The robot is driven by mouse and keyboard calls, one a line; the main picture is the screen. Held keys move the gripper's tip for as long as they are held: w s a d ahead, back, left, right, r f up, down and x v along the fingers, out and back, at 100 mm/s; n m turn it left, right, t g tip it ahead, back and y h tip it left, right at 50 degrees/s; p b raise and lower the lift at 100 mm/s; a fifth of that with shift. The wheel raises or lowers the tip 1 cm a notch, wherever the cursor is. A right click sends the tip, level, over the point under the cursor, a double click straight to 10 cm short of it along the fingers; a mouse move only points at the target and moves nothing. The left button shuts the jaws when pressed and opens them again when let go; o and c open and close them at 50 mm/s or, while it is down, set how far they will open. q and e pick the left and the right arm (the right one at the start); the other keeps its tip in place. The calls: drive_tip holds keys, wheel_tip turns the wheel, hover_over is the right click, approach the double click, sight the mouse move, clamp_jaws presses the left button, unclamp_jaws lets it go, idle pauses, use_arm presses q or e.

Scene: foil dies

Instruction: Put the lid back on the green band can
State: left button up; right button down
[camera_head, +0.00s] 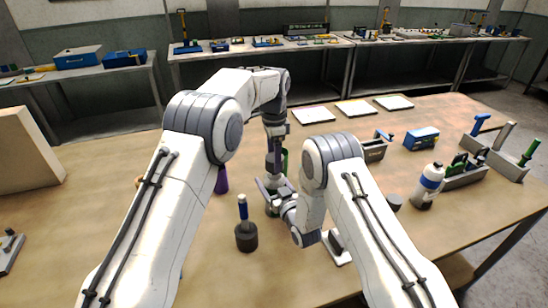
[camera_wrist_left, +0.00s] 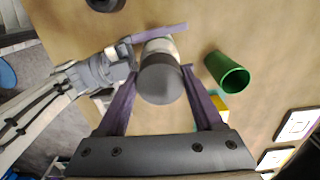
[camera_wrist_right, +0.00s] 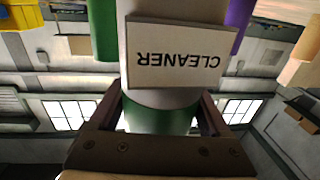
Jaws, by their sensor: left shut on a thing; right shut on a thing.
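The can (camera_wrist_right: 160,100) is white with a "CLEANER" label and a green band. It stands upright in my right gripper (camera_head: 274,196), which is shut around it near the green band (camera_wrist_right: 158,118). My left gripper (camera_wrist_left: 160,88) points down from above and is shut on a dark grey lid (camera_wrist_left: 160,82). The lid is over the can top; the white can (camera_wrist_left: 160,45) shows just beyond it in the left wrist view. I cannot tell whether lid and can touch. In the head view, the arms and grippers partly hide both.
A green cup (camera_wrist_left: 228,72) stands close beside the can, with a yellow object (camera_wrist_left: 218,106) nearby. A purple cup (camera_head: 221,180) and a dark pot with a blue-handled tool (camera_head: 246,236) are left of it. A white bottle (camera_head: 428,186) stands right.

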use_arm(q)
drive_tip(key=shift+f, duration=0.9)
drive_tip(key=shift+f, duration=0.6)
drive_tip(key=o, duration=1.3)
wheel_tip(320, 180, up, 12)
use_arm(e)
unclamp_jaws()
